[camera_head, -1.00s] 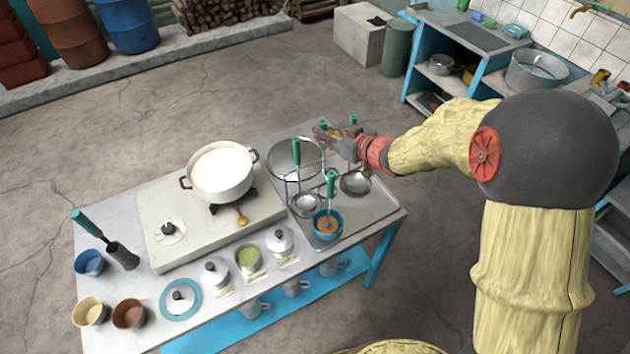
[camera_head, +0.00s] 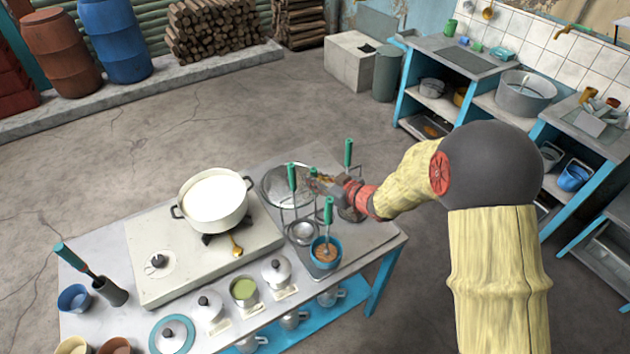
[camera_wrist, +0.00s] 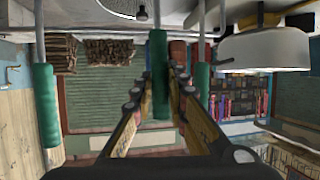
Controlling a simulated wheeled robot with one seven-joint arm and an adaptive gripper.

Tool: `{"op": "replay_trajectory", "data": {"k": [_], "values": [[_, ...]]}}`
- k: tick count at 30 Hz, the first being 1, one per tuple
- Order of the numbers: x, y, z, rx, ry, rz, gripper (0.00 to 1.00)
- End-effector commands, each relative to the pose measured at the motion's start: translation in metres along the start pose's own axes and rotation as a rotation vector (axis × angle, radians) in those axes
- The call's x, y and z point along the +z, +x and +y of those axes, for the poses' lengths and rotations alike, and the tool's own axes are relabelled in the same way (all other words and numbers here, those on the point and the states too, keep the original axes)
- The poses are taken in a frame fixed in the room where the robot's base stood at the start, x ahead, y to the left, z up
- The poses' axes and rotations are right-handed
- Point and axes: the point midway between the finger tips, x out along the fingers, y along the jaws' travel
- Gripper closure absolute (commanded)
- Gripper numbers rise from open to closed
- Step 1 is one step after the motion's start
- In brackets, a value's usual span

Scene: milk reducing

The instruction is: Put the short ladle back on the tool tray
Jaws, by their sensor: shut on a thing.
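My gripper (camera_head: 322,184) is shut on the green handle of the short ladle (camera_head: 313,172), above the grey tool tray (camera_head: 372,236) at the table's right end. In the wrist view, the handle (camera_wrist: 160,60) stands between the converging fingertips (camera_wrist: 161,88). The head view does not clearly show the held ladle's bowl or whether it touches the tray. Other green-handled tools stand close by: one to the left (camera_head: 292,177), one behind to the right (camera_head: 348,152), and one in the blue cup (camera_head: 326,262).
A white pot (camera_head: 214,205) with pale liquid sits on the stove (camera_head: 150,235), left of the tray. A large round pan-like tool (camera_head: 270,183) lies at the tray's back. Lidded pots (camera_head: 277,273) line the front. Upright handles flank my gripper closely.

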Motion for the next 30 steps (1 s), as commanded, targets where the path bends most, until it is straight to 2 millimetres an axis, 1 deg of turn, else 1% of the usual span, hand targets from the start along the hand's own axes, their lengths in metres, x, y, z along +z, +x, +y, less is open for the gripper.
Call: {"op": "replay_trajectory", "data": {"k": [4, 9, 10, 19, 27, 30], "values": [[-0.0026, -0.0006, 0.0005, 0.001, -0.001, 0.002, 1.0], [0.0014, 0.001, 0.0003, 0.001, -0.001, 0.002, 1.0], [0.001, 0.0007, 0.0002, 0.001, -0.001, 0.001, 0.83], [0.0005, 0.0004, 0.0002, 0.001, -0.001, 0.001, 0.67], [-0.0001, 0.0002, 0.0003, 0.001, -0.001, 0.001, 0.67], [-0.0034, -0.0032, 0.0007, 0.001, -0.001, 0.002, 0.67]]}}
